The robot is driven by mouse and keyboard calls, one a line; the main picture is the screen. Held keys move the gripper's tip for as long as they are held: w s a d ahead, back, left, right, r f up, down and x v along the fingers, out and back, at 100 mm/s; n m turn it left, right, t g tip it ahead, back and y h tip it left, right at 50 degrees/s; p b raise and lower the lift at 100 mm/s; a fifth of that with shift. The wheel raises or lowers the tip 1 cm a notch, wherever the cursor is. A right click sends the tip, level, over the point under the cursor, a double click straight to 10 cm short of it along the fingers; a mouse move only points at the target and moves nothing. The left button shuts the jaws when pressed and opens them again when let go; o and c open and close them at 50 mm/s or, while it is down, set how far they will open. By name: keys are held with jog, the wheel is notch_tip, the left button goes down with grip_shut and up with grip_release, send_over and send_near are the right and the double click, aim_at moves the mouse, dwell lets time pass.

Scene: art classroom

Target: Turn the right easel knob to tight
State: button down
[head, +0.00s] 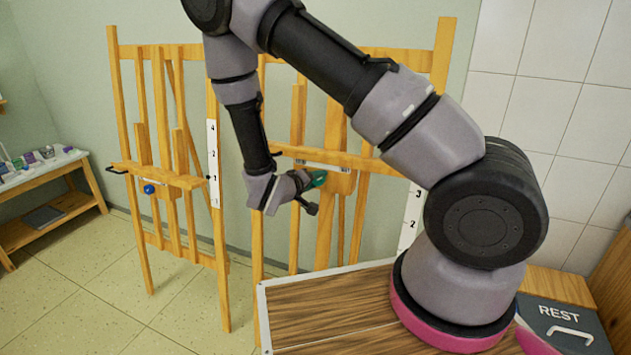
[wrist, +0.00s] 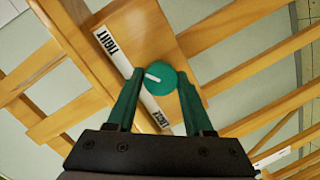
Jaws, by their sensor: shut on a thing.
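The right easel (head: 366,58) stands behind my arm. Its round teal knob (wrist: 162,78) sits on a wooden block (wrist: 150,35) and has a white pointer line. The pointer aims left in the wrist view, between the "TIGHT" label (wrist: 108,45) at upper left and the "LOOSE" label (wrist: 158,115) below. My gripper (wrist: 161,84) is shut on the knob, with one teal finger on each side. In the head view, my gripper (head: 306,192) is at the easel's crossbar, and a teal part (head: 318,179) shows beside it; the pointer and labels cannot be read there.
A left easel (head: 124,80) with a blue knob (head: 149,189) stands close by. A wooden table (head: 330,305) lies in front, with a dark box marked "REST" (head: 556,316) at right. A low shelf with art supplies (head: 45,170) is far left. The floor at left is clear.

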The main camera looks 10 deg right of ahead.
jog(key=shift+m, duration=0.3)
dwell(0.4)
jog(key=shift+c, duration=1.5)
grip_release()
jog(key=v, duration=1.1)
